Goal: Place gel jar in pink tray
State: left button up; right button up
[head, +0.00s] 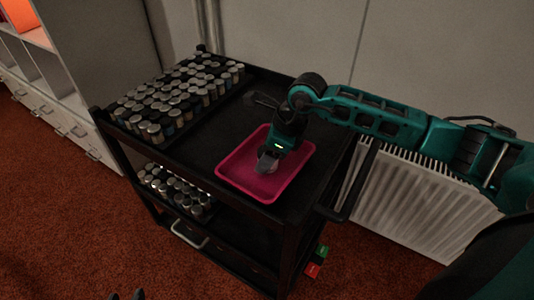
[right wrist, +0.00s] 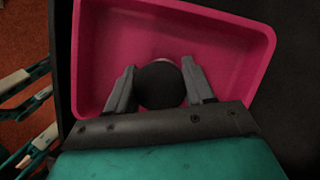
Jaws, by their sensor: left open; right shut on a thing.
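The pink tray (head: 237,160) lies on the top shelf of the black cart, and it fills much of the right wrist view (right wrist: 105,50). My right gripper (head: 268,163) points down over the tray's middle. In the right wrist view its two fingers (right wrist: 160,80) are shut on the sides of a round, dark-topped jar (right wrist: 160,87), the gel jar. The jar is within the tray's outline; whether it touches the tray floor I cannot tell. Only the dark tips of my left gripper (head: 126,296) show at the bottom edge of the head view, open and far from the tray.
The black cart (head: 222,135) holds many grey-lidded jars (head: 175,100) at the left of its top shelf, and more jars (head: 175,190) on a lower shelf. A small dark object (head: 262,99) lies behind the tray. A white radiator (head: 400,200) stands right of the cart.

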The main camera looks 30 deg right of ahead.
jog(key=o, duration=1.3)
jog(key=shift+o, duration=0.2)
jog(key=shift+r, duration=0.15)
jog(key=p+v, duration=0.1)
jog(key=v, duration=1)
jog(key=shift+r+p, duration=0.4)
jog(key=shift+s, duration=0.1)
